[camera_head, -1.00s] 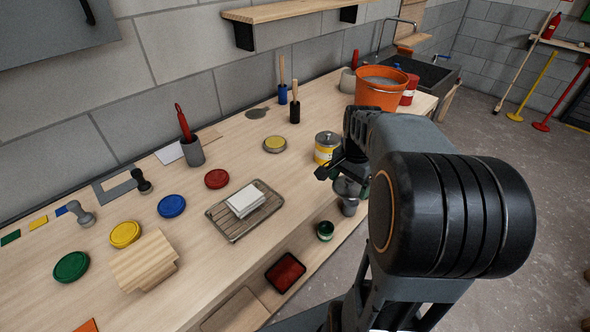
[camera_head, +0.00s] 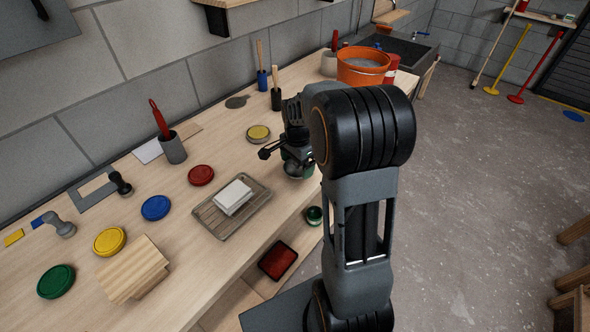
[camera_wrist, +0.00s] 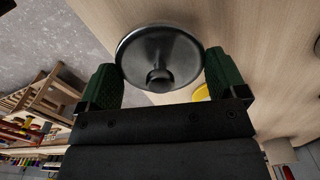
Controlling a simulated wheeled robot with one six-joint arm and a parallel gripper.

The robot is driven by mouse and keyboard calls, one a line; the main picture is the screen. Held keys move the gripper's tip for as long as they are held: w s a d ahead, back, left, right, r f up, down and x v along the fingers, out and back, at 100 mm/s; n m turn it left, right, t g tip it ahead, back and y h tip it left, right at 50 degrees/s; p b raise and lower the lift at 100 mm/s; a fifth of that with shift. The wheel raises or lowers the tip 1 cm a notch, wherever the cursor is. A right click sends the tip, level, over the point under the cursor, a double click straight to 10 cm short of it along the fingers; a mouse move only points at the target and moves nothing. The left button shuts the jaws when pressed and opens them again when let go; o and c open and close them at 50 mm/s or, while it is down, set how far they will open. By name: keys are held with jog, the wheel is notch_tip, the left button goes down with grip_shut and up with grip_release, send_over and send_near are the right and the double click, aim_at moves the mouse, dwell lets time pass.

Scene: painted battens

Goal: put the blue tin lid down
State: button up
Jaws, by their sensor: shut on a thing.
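The blue tin lid (camera_head: 156,208) lies flat on the bench, between the yellow lid (camera_head: 109,242) and the red lid (camera_head: 201,175). It is apart from my gripper. My gripper (camera_head: 292,163) is over the front part of the bench, right of the grey tray. In the wrist view its green-padded fingers are shut on a round grey metal thing (camera_wrist: 158,55) with a short round stub in its middle. The same metal thing shows small in the head view (camera_head: 296,170). What it is exactly I cannot tell.
The grey tray (camera_head: 207,219) bears a white block (camera_head: 233,197). A green lid (camera_head: 56,281) and wooden blocks (camera_head: 133,270) are at the left. A grey pot (camera_head: 173,148) stands behind. An orange bucket (camera_head: 362,68) stands far right. Bare bench lies between the lids.

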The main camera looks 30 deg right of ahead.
aim_at(295, 166)
jog(key=shift+w+a+f, duration=0.2)
jog(key=shift+w+f, duration=0.1)
jog(key=shift+f, duration=1.65)
jog(key=shift+f, duration=0.1)
jog(key=o, duration=0.6)
